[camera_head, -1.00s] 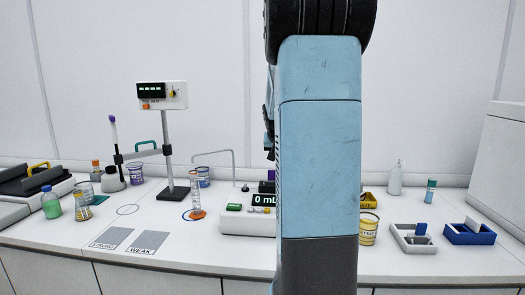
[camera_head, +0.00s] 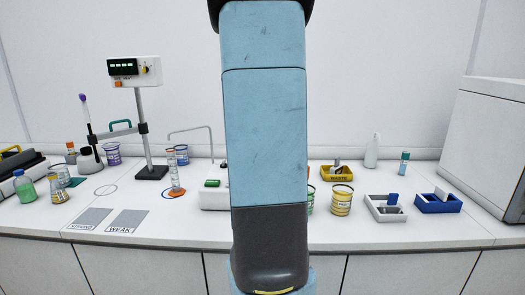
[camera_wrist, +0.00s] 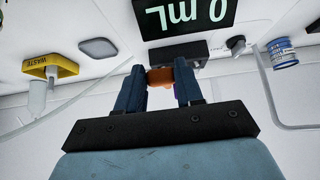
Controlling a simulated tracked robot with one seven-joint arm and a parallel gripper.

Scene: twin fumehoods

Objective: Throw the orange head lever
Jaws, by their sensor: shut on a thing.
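The orange lever (camera_wrist: 160,77) shows in the wrist view between the two blue fingers of my gripper (camera_wrist: 160,81). The fingers are shut on it. It sits just by a black block (camera_wrist: 172,53) on the white unit, near the "0 mL" display (camera_wrist: 187,15), which appears upside down there. In the head view my arm hides the lever, the display and my gripper. Only the left end of the white unit (camera_head: 214,200) shows beside my arm.
In the head view, a thin cylinder (camera_head: 174,178) and a display stand (camera_head: 147,120) are left of my arm. A yellow beaker (camera_head: 341,203), a yellow waste tray (camera_head: 337,177) and a blue tray (camera_head: 440,206) are right. A bent tube (camera_wrist: 268,95) passes near my gripper.

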